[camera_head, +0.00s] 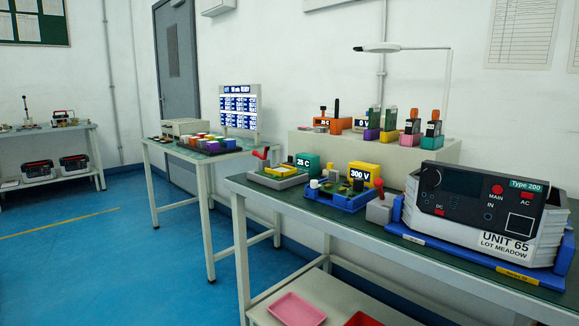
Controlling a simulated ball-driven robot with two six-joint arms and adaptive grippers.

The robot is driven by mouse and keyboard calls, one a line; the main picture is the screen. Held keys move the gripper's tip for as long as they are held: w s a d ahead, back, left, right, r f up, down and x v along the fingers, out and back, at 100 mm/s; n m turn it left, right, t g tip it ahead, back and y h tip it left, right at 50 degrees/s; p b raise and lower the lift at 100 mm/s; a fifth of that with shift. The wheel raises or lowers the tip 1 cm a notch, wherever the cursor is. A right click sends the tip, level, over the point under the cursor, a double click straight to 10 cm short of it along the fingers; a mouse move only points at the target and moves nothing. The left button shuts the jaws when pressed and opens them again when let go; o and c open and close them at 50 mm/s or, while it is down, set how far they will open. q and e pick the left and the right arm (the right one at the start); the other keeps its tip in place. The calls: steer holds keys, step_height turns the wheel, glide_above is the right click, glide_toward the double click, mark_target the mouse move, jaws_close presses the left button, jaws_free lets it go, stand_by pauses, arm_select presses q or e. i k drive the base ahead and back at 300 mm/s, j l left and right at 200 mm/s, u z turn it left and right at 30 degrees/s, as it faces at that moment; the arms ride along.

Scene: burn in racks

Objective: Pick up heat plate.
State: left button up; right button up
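A low grey plate unit (277,178) with a teal "25 C" display box (308,163) sits at the left end of the near bench. Its temperature reading suggests it is the heat plate. A red-handled clamp (261,154) stands at its back left. A small yellowish piece lies on top of it. Neither of my grippers is in view.
The near green-topped bench (405,247) also holds a blue fixture (337,196) with a yellow "300 V" box and a large "UNIT 65" device (480,212). A raised shelf (310,143) stands behind. Pink tray (297,309) is below. Blue floor (120,260) is clear at left.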

mark_target(290, 162)
steer(key=i+j+z, duration=0.2)
steer(key=i+j, duration=0.6)
